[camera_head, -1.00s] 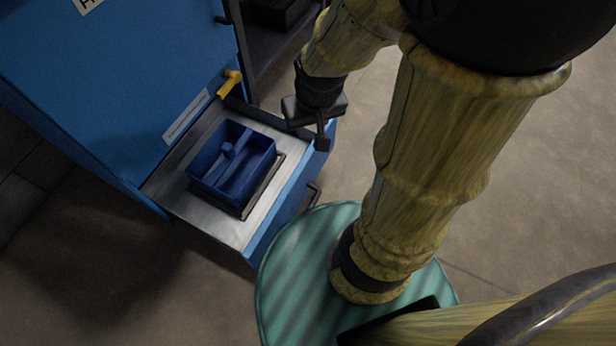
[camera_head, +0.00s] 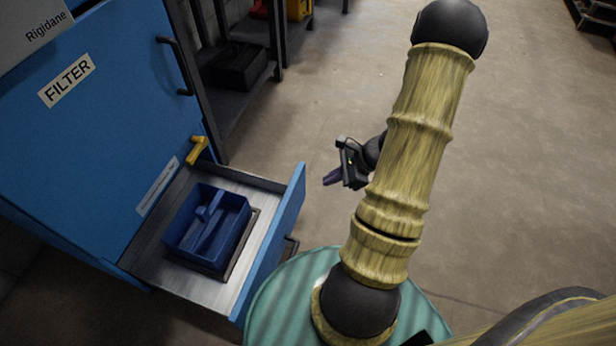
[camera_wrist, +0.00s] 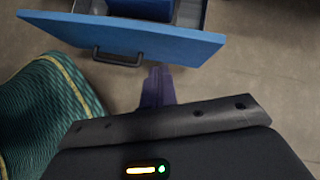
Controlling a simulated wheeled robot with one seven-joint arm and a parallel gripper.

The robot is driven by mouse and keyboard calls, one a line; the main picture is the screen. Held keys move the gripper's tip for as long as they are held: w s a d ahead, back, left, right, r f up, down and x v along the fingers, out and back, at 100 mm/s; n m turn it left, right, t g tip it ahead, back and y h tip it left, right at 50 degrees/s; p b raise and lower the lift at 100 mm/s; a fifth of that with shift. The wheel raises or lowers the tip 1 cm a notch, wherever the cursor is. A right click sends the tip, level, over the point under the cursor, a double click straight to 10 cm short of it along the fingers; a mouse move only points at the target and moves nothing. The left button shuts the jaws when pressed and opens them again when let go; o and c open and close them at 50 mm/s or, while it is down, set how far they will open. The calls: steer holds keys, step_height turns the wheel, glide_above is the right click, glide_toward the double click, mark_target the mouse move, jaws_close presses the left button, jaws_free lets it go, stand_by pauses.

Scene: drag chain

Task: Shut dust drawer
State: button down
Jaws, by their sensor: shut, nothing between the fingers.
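The dust drawer (camera_head: 278,243) is pulled out of the blue cabinet (camera_head: 95,150) in the head view. Its grey metal inside shows, with a blue tote (camera_head: 207,226) standing on a dark flat piece in it. The drawer's blue front panel also shows in the wrist view (camera_wrist: 130,38), with a dark bar handle (camera_wrist: 118,58) on its outer face. My gripper (camera_head: 331,178) is shut and empty, to the right of the drawer front and apart from it. In the wrist view its purple fingers (camera_wrist: 158,88) are together, just below and right of the handle.
A yellow handle (camera_head: 197,150) sits on the cabinet above the drawer. A dark shelf (camera_head: 240,68) with bins stands behind the cabinet. The teal round base (camera_head: 290,290) is close below the drawer's front corner. Open concrete floor lies to the right.

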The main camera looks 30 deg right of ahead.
steer(key=d+f+m+t, duration=0.1)
steer(key=d+m+t, duration=0.1)
steer(key=d+m, duration=0.1)
steer(key=d+f+m, duration=0.1)
steer(key=d, duration=0.1)
steer(key=shift+f+m+t, duration=0.3)
steer(key=shift+t, duration=0.1)
steer(key=b, duration=0.5)
glide_toward(299, 181)
step_height(299, 181, down, 4)
steer(key=w+a+b, duration=0.2)
steer(key=a, duration=0.1)
steer(key=shift+w+r, duration=0.1)
steer(key=shift+w+a+r, duration=0.15)
steer(key=shift+w+a, duration=0.15)
steer(key=shift+w, duration=0.2)
